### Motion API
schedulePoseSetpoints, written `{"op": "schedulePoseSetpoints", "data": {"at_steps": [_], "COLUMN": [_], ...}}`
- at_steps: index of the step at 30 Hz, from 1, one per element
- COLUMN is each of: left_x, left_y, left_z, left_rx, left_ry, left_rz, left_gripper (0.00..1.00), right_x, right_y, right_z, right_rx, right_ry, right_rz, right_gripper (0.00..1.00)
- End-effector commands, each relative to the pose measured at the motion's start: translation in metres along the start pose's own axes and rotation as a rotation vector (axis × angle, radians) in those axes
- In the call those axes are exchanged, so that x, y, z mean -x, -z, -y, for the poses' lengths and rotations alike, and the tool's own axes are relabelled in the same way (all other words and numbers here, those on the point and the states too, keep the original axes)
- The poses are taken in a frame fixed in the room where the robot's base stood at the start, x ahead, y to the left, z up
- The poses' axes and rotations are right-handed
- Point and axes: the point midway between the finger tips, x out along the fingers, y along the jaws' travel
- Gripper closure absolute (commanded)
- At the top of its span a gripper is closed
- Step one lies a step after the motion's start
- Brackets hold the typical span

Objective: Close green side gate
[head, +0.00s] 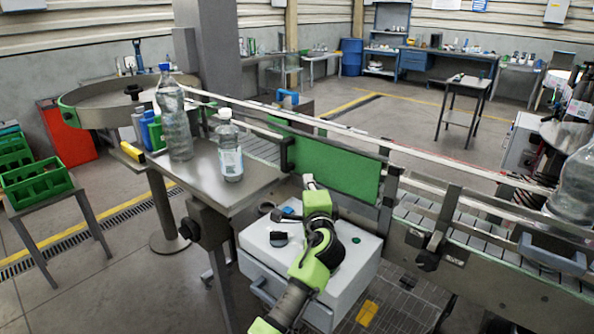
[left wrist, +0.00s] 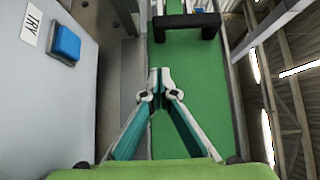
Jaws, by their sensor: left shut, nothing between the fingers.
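The green side gate (head: 345,170) is a flat upright panel along the near side of the conveyor, with a black bracket (head: 287,155) at its left end. It fills the middle of the left wrist view (left wrist: 200,115), where a black handle-like bracket (left wrist: 185,22) crosses its far end. My left gripper (head: 308,180) is in front of the panel's lower left part. Its fingers are shut and empty, and their tips (left wrist: 158,72) lie over the green face in the wrist view. I cannot tell whether they touch it. My right gripper is out of view.
A metal side table holds a large bottle (head: 174,120) and a smaller bottle (head: 229,150), left of the gate. A white control box (head: 345,268) stands below my left arm. The conveyor (head: 480,238) runs right towards another large bottle (head: 575,185). A blue button (left wrist: 66,42) shows beside the gripper.

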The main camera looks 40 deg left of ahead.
Motion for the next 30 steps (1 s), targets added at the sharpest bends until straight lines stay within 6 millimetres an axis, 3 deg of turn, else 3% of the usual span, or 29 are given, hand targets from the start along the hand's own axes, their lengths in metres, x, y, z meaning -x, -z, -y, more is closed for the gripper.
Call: {"op": "schedulePoseSetpoints", "data": {"at_steps": [3,10,25,30], "left_x": [-0.022,-0.042,-0.048,-0.062], "left_y": [-0.001,-0.023,-0.029,-0.044], "left_z": [0.003,0.002,-0.001,-0.001], "left_rx": [-0.002,-0.001,0.000,-0.003], "left_ry": [0.000,-0.001,0.000,0.000], "left_rz": [0.002,0.001,0.001,0.002], "left_gripper": [1.00,1.00,1.00,1.00], "right_x": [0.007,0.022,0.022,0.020], "right_y": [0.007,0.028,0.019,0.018], "right_z": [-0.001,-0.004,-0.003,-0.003], "right_rx": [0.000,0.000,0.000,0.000], "right_ry": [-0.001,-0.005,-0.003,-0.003], "right_rz": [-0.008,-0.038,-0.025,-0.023], "right_gripper": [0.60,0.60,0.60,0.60]}}
